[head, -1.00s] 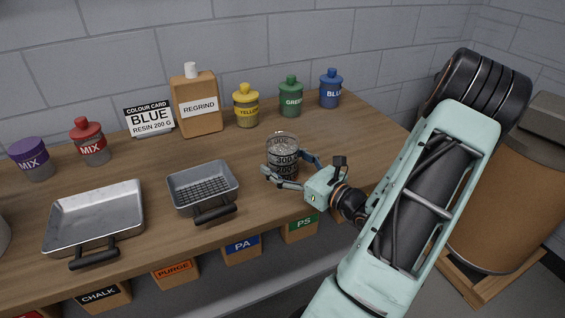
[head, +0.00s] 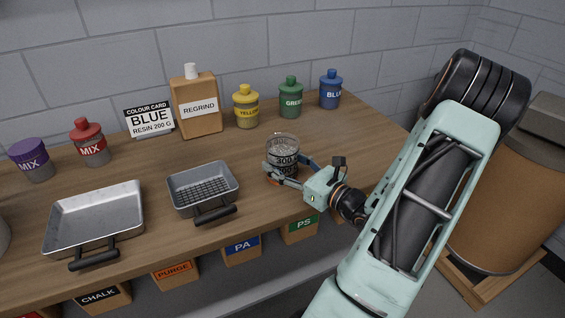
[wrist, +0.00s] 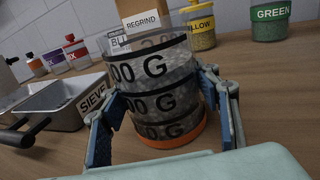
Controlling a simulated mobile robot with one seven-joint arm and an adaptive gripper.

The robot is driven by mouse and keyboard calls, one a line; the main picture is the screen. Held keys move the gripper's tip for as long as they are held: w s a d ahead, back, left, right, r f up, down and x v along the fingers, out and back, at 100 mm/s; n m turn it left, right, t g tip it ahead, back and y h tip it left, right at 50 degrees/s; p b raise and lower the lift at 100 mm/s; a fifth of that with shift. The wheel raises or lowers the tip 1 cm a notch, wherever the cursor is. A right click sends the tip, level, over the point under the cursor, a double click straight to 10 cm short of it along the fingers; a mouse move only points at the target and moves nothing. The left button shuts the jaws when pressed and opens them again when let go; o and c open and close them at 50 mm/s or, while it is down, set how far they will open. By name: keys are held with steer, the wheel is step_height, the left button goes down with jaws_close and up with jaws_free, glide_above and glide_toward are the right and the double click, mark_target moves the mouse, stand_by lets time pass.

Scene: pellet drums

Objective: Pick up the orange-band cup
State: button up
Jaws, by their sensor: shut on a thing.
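The orange-band cup (head: 283,146) is a clear cup with black gram markings and grey pellets inside. It stands upright on the wooden bench (head: 255,215). In the wrist view the cup (wrist: 158,98) fills the middle, with its orange band low around the base. My gripper (head: 289,172) is shut on the cup, one finger on each side of its lower part. In the wrist view my gripper's fingers (wrist: 164,130) press against its left and right sides. Part of the cup's lower front is hidden by a finger in the head view.
A sieve tray (head: 186,207) and a metal pan (head: 60,232) lie to the left. Behind are the REGRIND container (head: 198,125), a colour card (head: 149,119) reading BLUE, and yellow (head: 246,112), green (head: 291,100) and blue (head: 331,94) bottles. Purple and red MIX containers stand at far left.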

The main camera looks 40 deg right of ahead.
mark_target(272, 144)
steer(key=shift+r, duration=0.2)
steer(key=shift+r, duration=0.25)
steer(key=r, duration=0.3)
steer(key=shift+s+a+r+p, duration=0.1)
steer(key=shift+s+p, duration=0.15)
steer(key=shift+p, duration=0.15)
steer(key=s+a+r+b, duration=0.1)
steer(key=s+a+r, duration=0.1)
steer(key=s+r, duration=0.2)
steer(key=s+a+r+b, duration=0.1)
steer(key=s+a+r, duration=0.1)
steer(key=s+r, duration=0.3)
steer(key=shift+s+a, duration=0.35)
steer(key=shift+s, duration=1.45)
steer(key=shift+a+f, duration=0.1)
